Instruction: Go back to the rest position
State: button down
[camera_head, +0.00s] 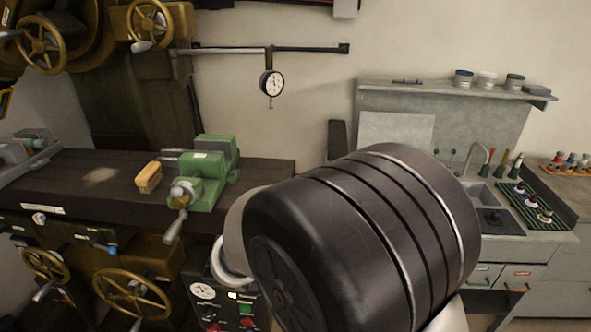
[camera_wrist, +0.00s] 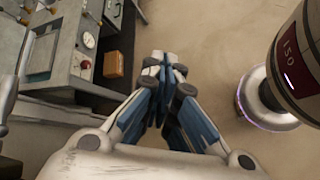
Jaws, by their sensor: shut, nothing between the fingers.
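My gripper (camera_wrist: 167,75) shows in the wrist view, with its blue and grey fingers together and nothing between them. It points down over bare tan floor, apart from any object. In the head view my gripper is not seen; a large black rounded part of my own arm fills the lower middle and hides what is behind it.
A dark machine table (camera_head: 80,205) at left carries a green vise (camera_head: 212,172) and a wooden-backed brush (camera_head: 149,177). A dial gauge (camera_head: 272,83) hangs above. A grey bench (camera_head: 545,237) stands at right.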

jog(key=s+d+r+m+t+y, duration=0.1)
jog(key=s+d+r+m+y, duration=0.2)
jog(key=s+r+m+y, duration=0.1)
jog(key=s+d+r+m+t+y, duration=0.2)
jog(key=s+r+m+y, duration=0.3)
jog(key=s, duration=0.6)
notch_tip(320, 180, up, 2)
jog(key=m, duration=0.3)
jog(key=shift+s+d+m+y, duration=0.15)
jog(key=shift+d+m+y, duration=0.15)
jog(key=shift+d, duration=0.1)
jog(key=shift+a+r, duration=0.1)
jog(key=shift+a, duration=0.05)
dwell(5.4)
